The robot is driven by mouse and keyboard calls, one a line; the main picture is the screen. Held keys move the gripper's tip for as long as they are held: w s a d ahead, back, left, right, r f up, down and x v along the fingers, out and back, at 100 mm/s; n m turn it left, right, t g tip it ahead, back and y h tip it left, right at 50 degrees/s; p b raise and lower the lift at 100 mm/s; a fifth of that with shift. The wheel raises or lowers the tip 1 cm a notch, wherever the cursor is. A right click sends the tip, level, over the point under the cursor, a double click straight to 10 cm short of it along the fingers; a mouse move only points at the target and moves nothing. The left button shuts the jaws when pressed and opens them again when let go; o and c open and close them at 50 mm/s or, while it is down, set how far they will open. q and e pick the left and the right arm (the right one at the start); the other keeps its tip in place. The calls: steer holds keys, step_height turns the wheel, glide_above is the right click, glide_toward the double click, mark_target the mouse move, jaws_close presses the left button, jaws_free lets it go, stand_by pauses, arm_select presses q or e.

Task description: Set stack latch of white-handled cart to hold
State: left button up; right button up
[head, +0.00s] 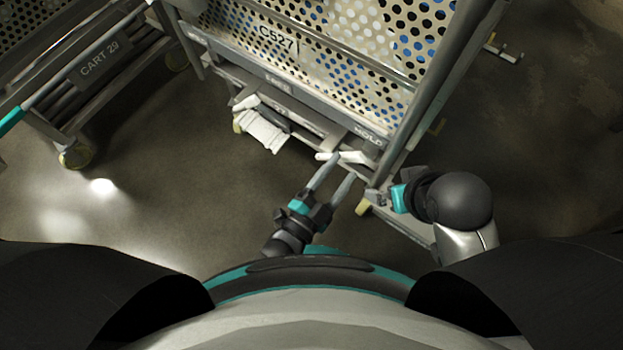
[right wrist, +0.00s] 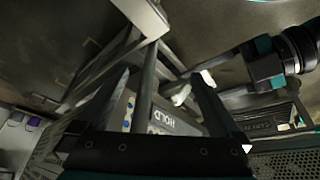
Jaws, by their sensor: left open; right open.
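The cart (head: 347,116) with a perforated basket marked C527 stands at upper centre in the head view. Its lower front bar carries a HOLD label (head: 369,137), which also shows in the right wrist view (right wrist: 160,118). A white latch handle (head: 353,156) sits just below the label; white handle parts also show in the right wrist view (right wrist: 182,94). My left gripper (head: 342,168) is open, its fingertips at the white handle; contact cannot be told. My right gripper (right wrist: 160,75) is open, with the cart's front bar beyond its fingers. The head view mostly hides it behind its own wrist.
Another cart (head: 98,62), labelled CART 29 and with a teal handle, stands at upper left. A white ribbed part (head: 263,131) sticks out low on the near cart's front.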

arm_select(q)
steer(key=p+v, duration=0.2)
steer(key=v, duration=0.9)
arm_select(e)
steer(key=shift+g, duration=0.4)
step_height(320, 180, down, 5)
steer(key=shift+s+f, duration=0.1)
steer(key=shift+s, duration=0.05)
